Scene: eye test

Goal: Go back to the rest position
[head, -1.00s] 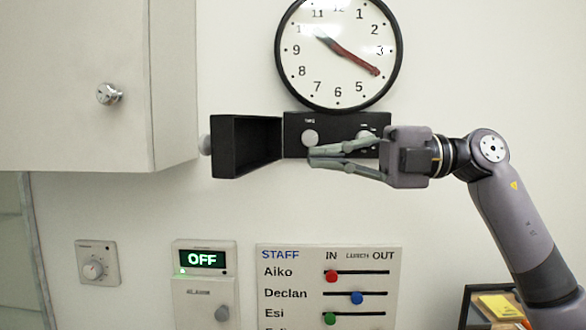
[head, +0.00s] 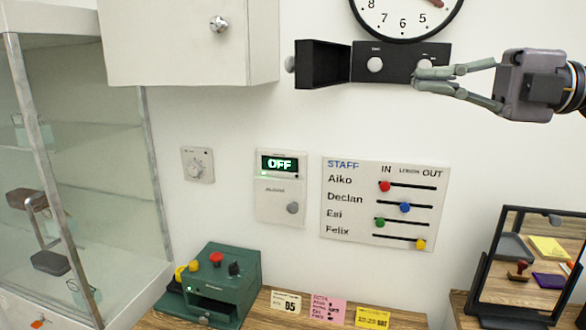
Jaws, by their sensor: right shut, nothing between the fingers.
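My right gripper (head: 418,79) comes in from the right edge in front of the wall. Its two thin grey fingers meet near their tips, and nothing shows between them. The tips overlap the right end of the black panel (head: 392,76) under the clock, partly covering its right knob; I cannot tell whether they touch it. The panel's left knob (head: 375,65) is clear. An open black box-like part (head: 322,64) stands out at the panel's left end and looks empty. My left gripper is not in view.
The wall holds a dial (head: 197,167), an OFF display unit (head: 279,190) and a STAFF board (head: 345,235). Below are a green device (head: 235,262), paper notes (head: 328,307) and a mirror (head: 500,255).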

